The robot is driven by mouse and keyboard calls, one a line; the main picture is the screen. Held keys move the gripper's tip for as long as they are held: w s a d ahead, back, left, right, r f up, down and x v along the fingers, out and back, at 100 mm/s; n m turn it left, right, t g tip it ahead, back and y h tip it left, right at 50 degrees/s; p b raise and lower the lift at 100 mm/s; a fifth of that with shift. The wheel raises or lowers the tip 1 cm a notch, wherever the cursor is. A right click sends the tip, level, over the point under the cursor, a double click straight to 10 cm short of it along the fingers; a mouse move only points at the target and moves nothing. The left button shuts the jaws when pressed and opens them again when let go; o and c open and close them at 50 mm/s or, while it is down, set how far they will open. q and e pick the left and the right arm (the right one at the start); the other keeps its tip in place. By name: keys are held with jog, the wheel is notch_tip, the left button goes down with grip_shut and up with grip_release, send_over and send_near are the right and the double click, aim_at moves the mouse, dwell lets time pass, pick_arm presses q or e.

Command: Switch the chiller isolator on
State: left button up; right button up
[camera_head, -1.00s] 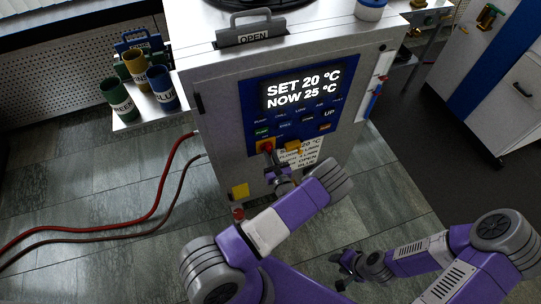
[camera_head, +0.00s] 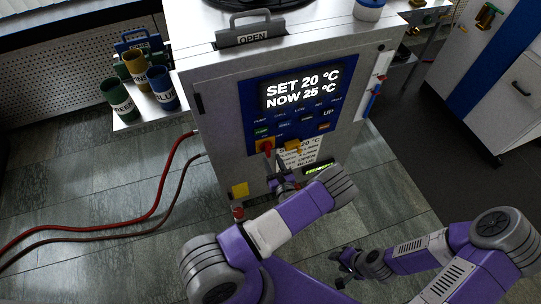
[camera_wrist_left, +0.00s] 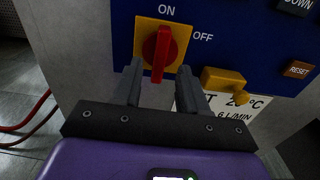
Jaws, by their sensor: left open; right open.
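The chiller isolator is a red rotary handle (camera_wrist_left: 163,50) on a yellow plate (camera_wrist_left: 143,34), on the chiller's blue front panel. In the left wrist view the handle stands nearly upright, in line with the ON label above; OFF is to its right. The handle also shows in the head view (camera_head: 267,147). My left gripper (camera_wrist_left: 159,72) is open, its fingers on either side of the handle's lower end in the picture; I see no contact. It also shows in the head view (camera_head: 277,172). My right gripper (camera_head: 341,262) is open and empty, low and away from the panel.
A yellow latch-like part (camera_wrist_left: 224,80) sits right of the isolator, above a white label (camera_wrist_left: 240,106). The display (camera_head: 300,88) reads SET 20 °C, NOW 25 °C. Red hoses (camera_head: 165,185) lie on the floor at left. Coloured cups (camera_head: 163,88) stand on a side shelf.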

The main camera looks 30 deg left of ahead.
pick_arm(q)
jog(key=v, duration=0.4)
jog(key=shift+s+p, duration=0.1)
jog(key=shift+p, duration=0.2)
jog(key=s+a+f+n+g+h+p, duration=0.1)
jog(key=s+a+f+n+g+h, duration=0.15)
jog(key=s+n+g, duration=0.5)
jog(key=s+a+f+n+g+h, duration=0.15)
jog(key=s+f+n+g, duration=0.25)
jog(key=s+g, duration=0.55)
jog(key=s+d+n+h+p, duration=0.1)
jog(key=s+d+n+h, duration=0.2)
jog(key=d+n+h, duration=0.35)
jog(key=s+d+n+h+p, duration=0.1)
jog(key=s+d+n+h, duration=0.2)
jog(key=d+n+h, duration=0.35)
jog(key=w+d+r+n+t+h, duration=0.1)
jog(key=w+d+r+n+t, duration=0.3)
jog(key=w+r+t, duration=0.1)
jog(key=shift+w+d+r+t, duration=0.4)
jog(key=shift+w+r, duration=0.05)
jog(key=shift+r, duration=0.05)
